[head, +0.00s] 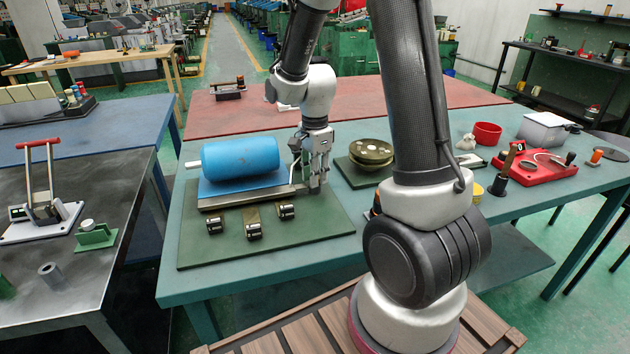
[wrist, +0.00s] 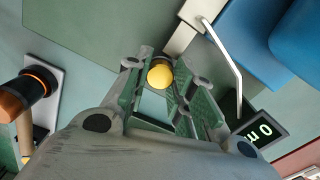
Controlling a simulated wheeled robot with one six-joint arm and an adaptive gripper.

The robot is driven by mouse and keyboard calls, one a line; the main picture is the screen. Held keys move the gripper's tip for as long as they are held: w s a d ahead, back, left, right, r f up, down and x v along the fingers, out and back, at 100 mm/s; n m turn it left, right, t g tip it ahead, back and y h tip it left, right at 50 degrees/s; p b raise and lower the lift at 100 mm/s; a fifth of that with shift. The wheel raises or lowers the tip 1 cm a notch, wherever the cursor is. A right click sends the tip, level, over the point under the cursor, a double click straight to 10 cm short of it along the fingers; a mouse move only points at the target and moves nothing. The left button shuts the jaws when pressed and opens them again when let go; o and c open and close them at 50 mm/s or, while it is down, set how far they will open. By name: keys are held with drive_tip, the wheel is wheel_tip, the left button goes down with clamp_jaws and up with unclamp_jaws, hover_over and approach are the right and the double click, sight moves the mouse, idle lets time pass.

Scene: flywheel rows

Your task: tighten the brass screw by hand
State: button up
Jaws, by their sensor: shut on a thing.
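The brass screw shows in the wrist view as a round yellow head (wrist: 160,75) between the two fingertips of my gripper (wrist: 166,72). My gripper is shut on it. In the head view my gripper (head: 316,182) points down at the right end of a steel bar (head: 250,196), and the screw is hidden behind the fingers. A blue cylinder (head: 240,158) on a blue block (head: 236,188) stands behind the bar. A pale bent rod (wrist: 222,48) passes beside the fingers in the wrist view.
The fixture stands on a dark green board (head: 310,222) with several small black parts (head: 253,224) in front. Stacked round dishes (head: 371,151) stand close on the right. A small sign (wrist: 262,130) sits near the fingers. The board's front right is clear.

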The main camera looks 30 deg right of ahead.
drive_tip(key=m, duration=0.5)
idle(0.3)
drive_tip(key=m, duration=0.5)
drive_tip(key=o, duration=0.7)
drive_tip(key=shift+c, duration=0.2)
drive_tip(key=shift+r, duration=0.1)
